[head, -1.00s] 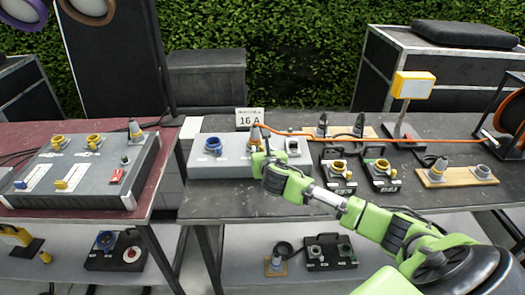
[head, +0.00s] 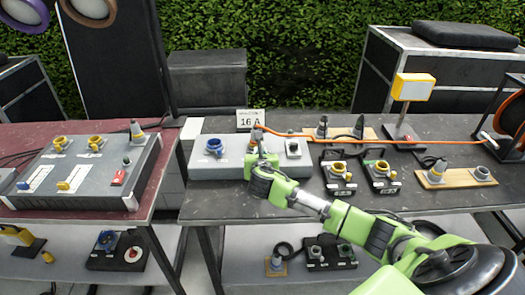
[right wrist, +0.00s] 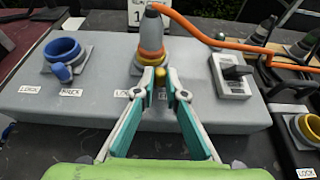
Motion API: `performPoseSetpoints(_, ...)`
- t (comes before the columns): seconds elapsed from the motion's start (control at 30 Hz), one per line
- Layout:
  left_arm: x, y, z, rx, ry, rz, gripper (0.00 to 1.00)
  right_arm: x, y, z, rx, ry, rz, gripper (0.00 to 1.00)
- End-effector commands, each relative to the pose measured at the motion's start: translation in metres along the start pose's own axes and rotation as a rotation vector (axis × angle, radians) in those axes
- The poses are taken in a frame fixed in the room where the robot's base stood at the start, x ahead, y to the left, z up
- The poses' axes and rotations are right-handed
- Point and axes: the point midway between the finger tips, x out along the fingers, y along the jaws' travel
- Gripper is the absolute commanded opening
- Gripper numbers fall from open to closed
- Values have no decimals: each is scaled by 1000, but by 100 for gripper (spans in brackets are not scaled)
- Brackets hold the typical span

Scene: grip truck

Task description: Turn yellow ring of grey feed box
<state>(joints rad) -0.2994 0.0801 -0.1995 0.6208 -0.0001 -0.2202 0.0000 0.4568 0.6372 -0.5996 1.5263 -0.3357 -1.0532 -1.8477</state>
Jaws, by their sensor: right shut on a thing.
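The grey feed box (head: 229,168) stands on the middle table. It also fills much of the right wrist view (right wrist: 70,104). A grey plug (right wrist: 151,33) with an orange cable stands upright in its middle socket, and the yellow ring (right wrist: 148,58) circles the plug's base. My right gripper (right wrist: 161,77) is in front of this socket. Its fingertips are closed on a small yellow tab of the ring. In the head view the right gripper (head: 262,158) partly hides the socket. My left gripper is not in view.
A blue socket (right wrist: 63,54) is left on the box and a black switch (right wrist: 234,73) right. A 16 A sign (head: 250,120) stands behind. The orange cable (head: 310,134) runs right. Black boxes with yellow-ringed sockets (head: 383,178) stand to the right.

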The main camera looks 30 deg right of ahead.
Motion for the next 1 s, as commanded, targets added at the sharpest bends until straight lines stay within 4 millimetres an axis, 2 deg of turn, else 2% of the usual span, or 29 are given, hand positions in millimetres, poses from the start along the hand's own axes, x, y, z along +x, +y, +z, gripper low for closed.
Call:
performPoseSetpoints(0.2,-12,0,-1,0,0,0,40,-3,17,-1,70,7,-162,0)
performPoseSetpoints(0.37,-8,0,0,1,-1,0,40,-1,29,-4,127,7,-304,0)
performPoseSetpoints(0.6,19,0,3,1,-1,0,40,4,42,-6,205,5,-493,0)
performPoseSetpoints(1.0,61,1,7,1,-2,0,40,8,52,-4,269,6,-652,0)
